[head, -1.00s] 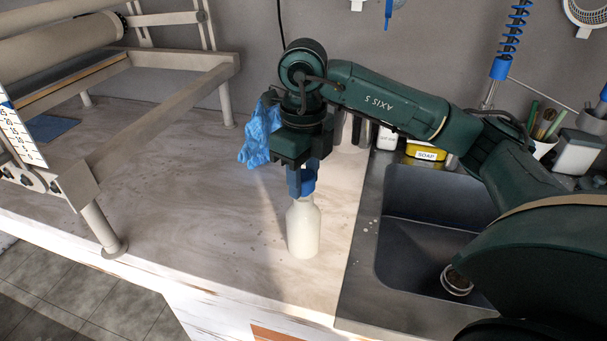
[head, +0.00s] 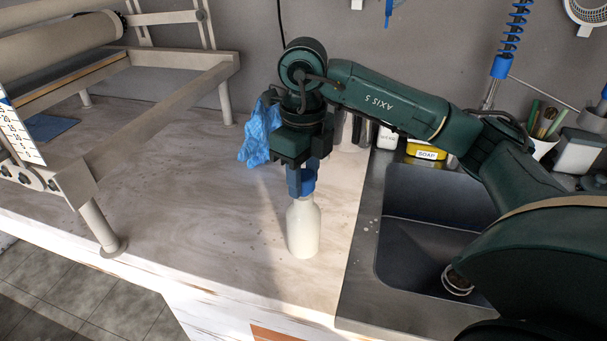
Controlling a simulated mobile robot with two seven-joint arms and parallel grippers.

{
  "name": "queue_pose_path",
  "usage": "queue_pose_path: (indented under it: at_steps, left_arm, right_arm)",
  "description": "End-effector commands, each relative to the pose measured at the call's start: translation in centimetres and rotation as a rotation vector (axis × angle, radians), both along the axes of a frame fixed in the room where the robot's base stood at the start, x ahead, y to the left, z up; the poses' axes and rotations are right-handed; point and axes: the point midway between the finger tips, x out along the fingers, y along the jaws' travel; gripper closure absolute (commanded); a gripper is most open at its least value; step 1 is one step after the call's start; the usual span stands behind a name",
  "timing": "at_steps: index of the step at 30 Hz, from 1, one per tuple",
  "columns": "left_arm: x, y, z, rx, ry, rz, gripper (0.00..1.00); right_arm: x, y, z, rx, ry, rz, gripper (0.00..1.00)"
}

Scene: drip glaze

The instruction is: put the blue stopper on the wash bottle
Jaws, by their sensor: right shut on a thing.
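The white wash bottle (head: 304,230) stands upright on the pale worktop, left of the sink. My right gripper (head: 301,182) points down from above, directly over the bottle, and is shut on the blue stopper (head: 308,181). The stopper is at the bottle's neck, in line with it. The fingers partly hide the stopper, and I cannot tell whether it is fully seated or just resting on the mouth. My left gripper is not in view.
A blue crumpled glove or cloth (head: 260,133) is behind the gripper. A slab roller frame (head: 160,120) stands at the left. The sink (head: 430,235) is at the right, with a yellow soap box (head: 425,151) behind it. The worktop left of the bottle is clear.

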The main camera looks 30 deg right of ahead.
Motion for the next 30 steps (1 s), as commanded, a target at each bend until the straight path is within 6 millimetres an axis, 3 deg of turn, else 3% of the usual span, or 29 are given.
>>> queue_pose_path:
  at_steps: [30]
  left_arm:
    - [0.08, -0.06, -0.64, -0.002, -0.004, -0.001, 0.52]
  right_arm:
    - [-0.01, -0.01, -0.80, 0.000, 0.000, 0.000, 1.00]
